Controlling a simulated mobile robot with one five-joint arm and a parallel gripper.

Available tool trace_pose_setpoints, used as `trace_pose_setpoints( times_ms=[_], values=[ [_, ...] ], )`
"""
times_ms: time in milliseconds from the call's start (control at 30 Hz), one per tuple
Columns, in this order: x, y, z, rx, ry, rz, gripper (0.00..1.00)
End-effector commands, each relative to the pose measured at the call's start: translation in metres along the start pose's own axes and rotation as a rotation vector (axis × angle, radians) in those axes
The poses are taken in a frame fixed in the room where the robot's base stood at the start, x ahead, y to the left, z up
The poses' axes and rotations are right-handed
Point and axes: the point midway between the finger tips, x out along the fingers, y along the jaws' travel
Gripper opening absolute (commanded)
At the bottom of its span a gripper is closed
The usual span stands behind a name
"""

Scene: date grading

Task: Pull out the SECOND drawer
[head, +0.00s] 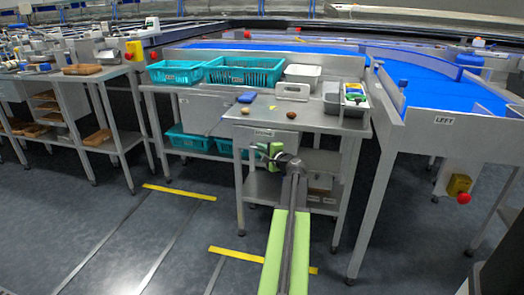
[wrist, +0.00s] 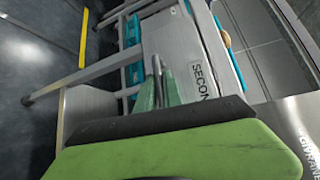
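The drawer labelled SECOND (head: 263,133) sits under the top of the small steel table and looks closed. Its label (wrist: 203,82) also shows in the wrist view, turned sideways. My gripper (head: 268,151) is low in front of the drawer front, just below the label. In the wrist view its green fingers (wrist: 158,88) point at the drawer front beside the label, close together. A narrow grey metal piece shows at their tips; whether it is the drawer's handle and whether the fingers touch it, I cannot tell.
On the table (head: 315,120) are two brown dates, a blue item (head: 247,98), a white holder (head: 292,92) and a grey bin. Teal crates (head: 245,72) stand behind. A blue conveyor (head: 435,85) marked LEFT is at right. Open floor lies in front and to the left.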

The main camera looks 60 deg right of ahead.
Motion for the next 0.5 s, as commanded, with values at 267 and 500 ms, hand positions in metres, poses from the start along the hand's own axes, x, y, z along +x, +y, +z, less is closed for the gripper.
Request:
trace_pose_setpoints(
  times_ms=[267,500],
  values=[
    [-0.0047,-0.0004,-0.0113,-0.001,0.019,-0.001,0.00],
    [-0.0056,-0.0006,-0.0137,-0.001,0.023,-0.002,0.00]
  ],
)
